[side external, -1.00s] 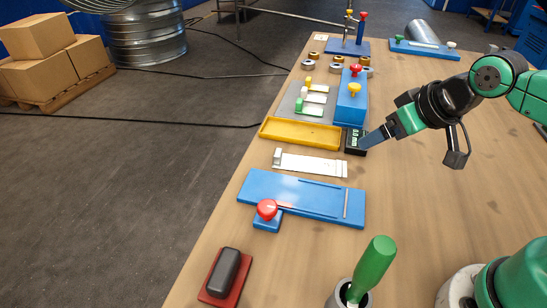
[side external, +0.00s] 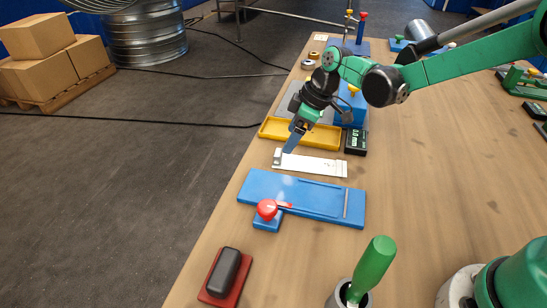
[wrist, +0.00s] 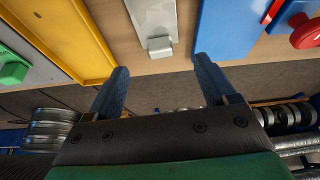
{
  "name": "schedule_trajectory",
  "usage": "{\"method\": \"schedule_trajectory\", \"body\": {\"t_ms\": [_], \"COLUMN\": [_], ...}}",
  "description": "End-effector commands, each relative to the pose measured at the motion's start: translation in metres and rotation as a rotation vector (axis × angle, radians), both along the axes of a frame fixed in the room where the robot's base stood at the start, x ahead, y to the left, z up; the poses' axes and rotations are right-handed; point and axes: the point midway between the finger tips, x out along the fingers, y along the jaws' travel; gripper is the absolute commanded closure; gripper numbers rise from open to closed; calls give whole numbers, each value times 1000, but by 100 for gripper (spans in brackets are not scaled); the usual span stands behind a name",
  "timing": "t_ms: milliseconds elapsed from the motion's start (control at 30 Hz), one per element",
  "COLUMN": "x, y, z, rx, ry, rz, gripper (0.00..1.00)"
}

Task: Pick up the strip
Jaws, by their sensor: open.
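A flat silver-white strip (side external: 315,165) lies on the wooden table between the yellow tray and the blue plate. It has a small raised block at its left end. My gripper (side external: 288,150) is above that end and points down. In the wrist view my gripper (wrist: 160,66) has its two blue fingers apart with nothing between them. The strip (wrist: 153,14) shows there at the top middle, its end block just beyond the gap between the fingertips. I cannot tell the exact height of the fingertips above it.
The yellow tray (side external: 272,129) lies behind the strip, partly hidden by my gripper. The blue plate (side external: 260,187) with a red-knobbed block (side external: 267,211) lies in front. A black digital gauge (side external: 356,142) sits near the strip's right end. The table's left edge is close.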

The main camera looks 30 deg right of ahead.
Motion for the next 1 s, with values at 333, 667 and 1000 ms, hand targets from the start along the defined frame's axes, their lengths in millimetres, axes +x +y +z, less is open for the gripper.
{"method": "schedule_trajectory", "body": {"t_ms": [333,667,1000], "x": [10,14,14], "y": [11,16,16], "z": [-36,-52,-52], "rx": [-1,-2,-2], "ry": [0,-1,-1], "rz": [4,2,1], "gripper": [22,22,76]}}
